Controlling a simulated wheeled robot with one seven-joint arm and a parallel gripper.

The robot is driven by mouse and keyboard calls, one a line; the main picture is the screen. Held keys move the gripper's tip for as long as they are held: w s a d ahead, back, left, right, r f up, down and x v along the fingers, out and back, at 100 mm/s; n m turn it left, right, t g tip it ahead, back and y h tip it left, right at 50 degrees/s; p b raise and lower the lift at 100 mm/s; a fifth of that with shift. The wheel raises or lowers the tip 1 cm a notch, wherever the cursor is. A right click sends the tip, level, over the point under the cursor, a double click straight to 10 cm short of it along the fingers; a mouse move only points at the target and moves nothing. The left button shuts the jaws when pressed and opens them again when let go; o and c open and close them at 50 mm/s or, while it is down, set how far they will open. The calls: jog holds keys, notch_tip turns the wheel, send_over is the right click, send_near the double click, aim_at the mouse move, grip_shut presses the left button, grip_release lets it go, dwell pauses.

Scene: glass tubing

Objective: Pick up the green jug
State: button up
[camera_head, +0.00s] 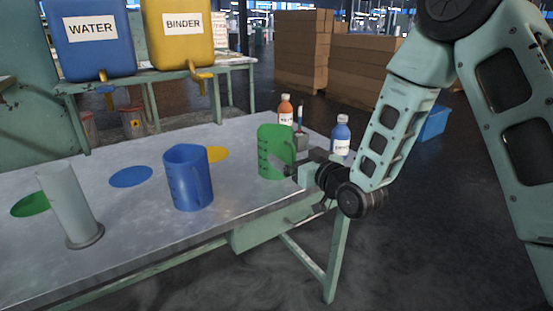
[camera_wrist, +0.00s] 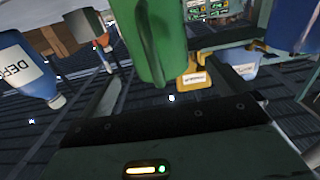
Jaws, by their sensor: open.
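The green jug (camera_head: 276,148) stands upright on the grey metal table (camera_head: 110,245), towards its right end. In the wrist view the green jug (camera_wrist: 152,38) fills the top middle and appears upside down. My gripper (camera_head: 287,166) is open at the right side of the jug, with its fingers reaching towards it at mid height. The far finger and any contact with the jug are hard to make out. The jug looks free-standing and is not gripped.
A blue jug (camera_head: 188,178) and a grey cylinder (camera_head: 70,205) stand left of the green jug. An orange bottle (camera_head: 285,110) and a blue bottle (camera_head: 340,135) stand close behind and right of it. WATER (camera_head: 92,50) and BINDER (camera_head: 180,45) tanks are behind.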

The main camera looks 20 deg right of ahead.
aim_at(286, 148)
jog(key=shift+p+x, duration=0.3)
jog(key=shift+x, duration=2.5)
jog(key=shift+d, duration=0.1)
jog(key=shift+c, duration=0.3)
jog(key=c, duration=1)
